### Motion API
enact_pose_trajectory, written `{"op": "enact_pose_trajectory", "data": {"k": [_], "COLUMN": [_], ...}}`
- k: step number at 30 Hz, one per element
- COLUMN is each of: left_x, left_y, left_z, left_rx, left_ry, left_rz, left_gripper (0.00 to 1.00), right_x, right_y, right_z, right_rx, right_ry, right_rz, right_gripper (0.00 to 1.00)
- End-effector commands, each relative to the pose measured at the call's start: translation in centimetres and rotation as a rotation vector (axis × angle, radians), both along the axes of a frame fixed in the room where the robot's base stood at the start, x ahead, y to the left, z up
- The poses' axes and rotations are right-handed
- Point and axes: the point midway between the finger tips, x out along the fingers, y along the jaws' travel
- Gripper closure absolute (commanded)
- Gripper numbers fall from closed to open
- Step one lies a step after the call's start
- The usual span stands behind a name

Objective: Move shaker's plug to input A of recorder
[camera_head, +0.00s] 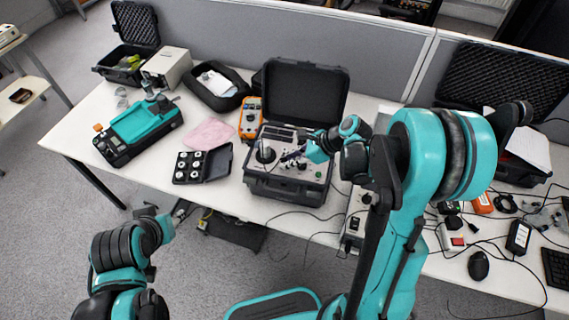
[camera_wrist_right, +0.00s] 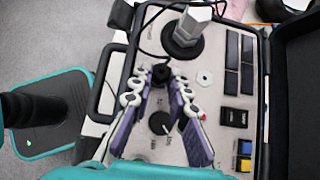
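The open black case (camera_head: 287,184) stands mid-table with a grey control panel. The shaker, a dark round base with a metal hex top (camera_head: 265,153), sits on the panel's left part; it also shows in the right wrist view (camera_wrist_right: 187,35). My right gripper (camera_head: 291,156) is low over this panel. In the right wrist view, its fingertips stand on both sides of a black plug (camera_wrist_right: 160,75) with a thin black cable. I cannot tell whether they press on it. Which device is the recorder, and its input A, I cannot make out.
An orange meter (camera_head: 250,119), a pink cloth (camera_head: 208,134) and a black box of round parts (camera_head: 189,167) lie left of the case. A small grey unit with cables (camera_head: 355,222) is right of it. Loose cables hang over the table's front edge.

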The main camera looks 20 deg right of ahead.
Motion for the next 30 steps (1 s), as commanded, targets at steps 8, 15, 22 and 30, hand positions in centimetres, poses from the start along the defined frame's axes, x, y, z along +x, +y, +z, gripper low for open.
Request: {"op": "enact_pose_trajectory", "data": {"k": [8, 15, 22, 30], "left_x": [0.00, 0.00, 0.00, 0.00], "left_y": [0.00, 0.00, 0.00, 0.00], "left_z": [0.04, 0.19, 0.21, 0.39], "left_rx": [0.000, 0.000, 0.000, 0.000], "left_ry": [0.000, 0.000, 0.000, 0.000], "left_rz": [0.000, 0.000, 0.000, 0.000], "left_gripper": [0.58, 0.58, 0.58, 0.58], "right_x": [0.00, 0.02, 0.02, -0.01], "right_y": [0.00, -0.01, 0.00, 0.01], "right_z": [0.08, 0.50, 0.57, 0.99], "right_rx": [0.000, 0.000, 0.001, 0.000], "right_ry": [0.000, 0.000, 0.000, 0.000], "right_rz": [0.000, 0.000, 0.000, 0.000], "right_gripper": [1.00, 1.00, 1.00, 1.00]}}
